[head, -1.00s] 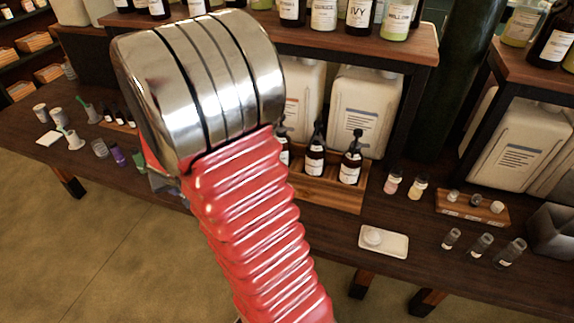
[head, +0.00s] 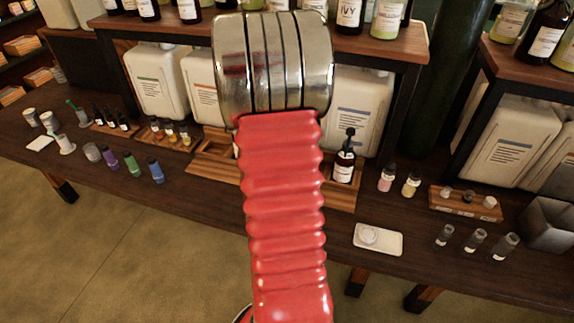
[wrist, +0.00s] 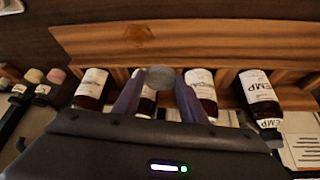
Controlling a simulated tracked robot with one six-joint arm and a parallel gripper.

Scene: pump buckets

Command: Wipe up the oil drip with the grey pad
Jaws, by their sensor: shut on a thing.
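My gripper (wrist: 158,92) shows in the wrist view, its two dark fingers shut on a small round grey pad (wrist: 161,77). The pad is above the wooden pump tray (wrist: 230,38), near a row of dark labelled bottles. A small dark glossy patch, which looks like the oil drip (wrist: 138,34), lies on the tray's wood, beyond the pad in the picture. I cannot tell the gap between pad and wood. In the head view, my arm hides the gripper, the pad and part of the tray (head: 212,150).
One pump bottle (head: 345,165) stands in the tray's right part. Large white canisters (head: 357,105) stand behind, under a shelf. A white dish (head: 392,242) with a round pale thing and small vials (head: 476,240) are to the right. Coloured bottles (head: 132,165) stand to the left.

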